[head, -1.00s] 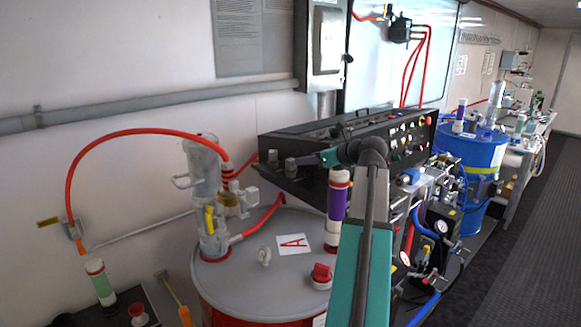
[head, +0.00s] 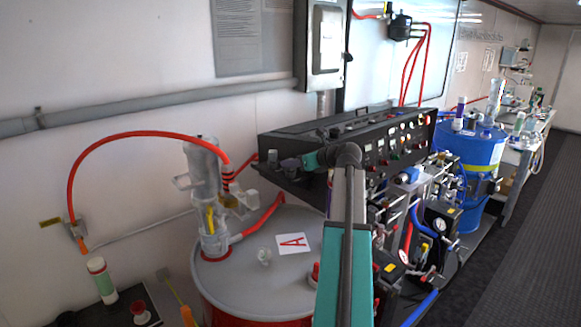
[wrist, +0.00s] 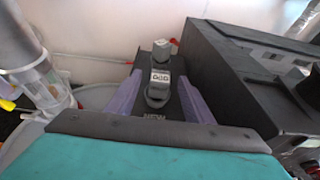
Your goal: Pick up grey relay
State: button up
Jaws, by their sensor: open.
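Two grey relays stand on the black ledge at the left end of the console. In the wrist view the nearer grey relay (wrist: 159,79), with small markings on its face, stands between the two purple fingers of my gripper (wrist: 160,85). The farther grey relay (wrist: 161,49) is just beyond the fingertips. In the head view one grey relay (head: 272,156) shows left of my gripper (head: 291,163); the nearer one is partly covered by it. My gripper is open, with a finger on either side of the nearer relay. I cannot tell whether they touch it.
The black console (head: 345,140) with knobs rises right of the relays. A drum with a grey lid (head: 245,270) marked A stands below, with a clear pump (head: 205,180) and red hose (head: 130,133). The white wall is behind. A blue drum (head: 470,155) is farther right.

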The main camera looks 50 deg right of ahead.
jog(key=p+x, duration=0.1)
jog(key=x, duration=0.3)
jog(key=shift+w+r, duration=0.1)
jog(key=shift+p+x, duration=0.35)
jog(key=shift+x, duration=0.4)
jog(key=c, duration=1.1)
jog(key=shift+c, duration=0.2)
notch_tip(320, 180, up, 10)
jog(key=b, duration=0.3)
